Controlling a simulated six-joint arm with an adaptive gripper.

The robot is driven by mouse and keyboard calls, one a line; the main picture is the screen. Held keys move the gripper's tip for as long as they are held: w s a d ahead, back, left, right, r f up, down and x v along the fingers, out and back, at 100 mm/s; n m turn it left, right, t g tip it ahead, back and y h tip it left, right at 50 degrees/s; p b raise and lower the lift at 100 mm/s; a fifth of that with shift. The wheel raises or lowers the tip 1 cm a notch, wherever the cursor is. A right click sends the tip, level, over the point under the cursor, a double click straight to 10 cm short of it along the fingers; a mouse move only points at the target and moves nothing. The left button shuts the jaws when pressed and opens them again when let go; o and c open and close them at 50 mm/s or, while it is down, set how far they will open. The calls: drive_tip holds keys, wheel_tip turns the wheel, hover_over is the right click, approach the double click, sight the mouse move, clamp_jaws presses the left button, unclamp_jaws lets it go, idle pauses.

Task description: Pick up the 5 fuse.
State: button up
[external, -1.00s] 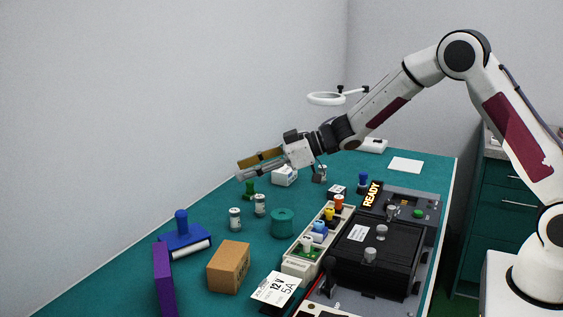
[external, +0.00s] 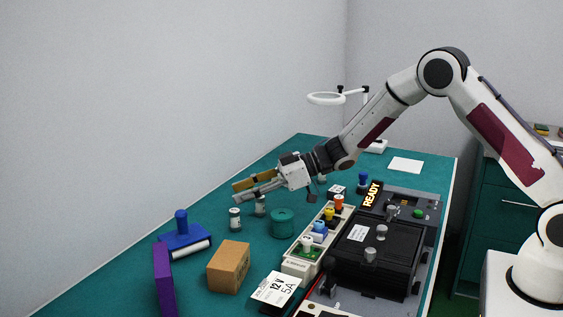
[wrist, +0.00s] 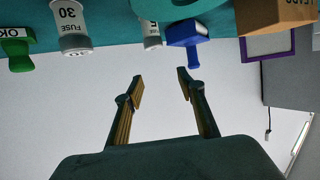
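My gripper (external: 237,192) is open and empty, held above the back left of the green table; its two fingers show in the wrist view (wrist: 160,84). A white-and-grey fuse marked 30 (wrist: 72,27) stands in the upper left of the wrist view; it appears to be the fuse (external: 260,207) just below my gripper in the external view. Another white-and-grey fuse (external: 235,220) stands to its left, also in the wrist view (wrist: 151,36); its rating is not readable. A further small canister (external: 322,179) is partly hidden behind the gripper. I cannot tell which is the 5 fuse.
A green OK stamp (wrist: 17,48), blue roller (external: 183,232), teal round object (external: 282,224), brown box (external: 228,268) and purple frame (external: 164,280) stand nearby. A tray (external: 298,268) with coloured pieces and a black rack unit (external: 375,263) with a READY sign (external: 371,195) fill the right.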

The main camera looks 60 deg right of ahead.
sight(234, 210)
drive_tip(key=shift+f, duration=0.95)
drive_tip(key=shift+f, duration=0.1)
drive_tip(key=shift+f, duration=1.6)
drive_tip(key=shift+x, duration=1.5)
clamp_jaws()
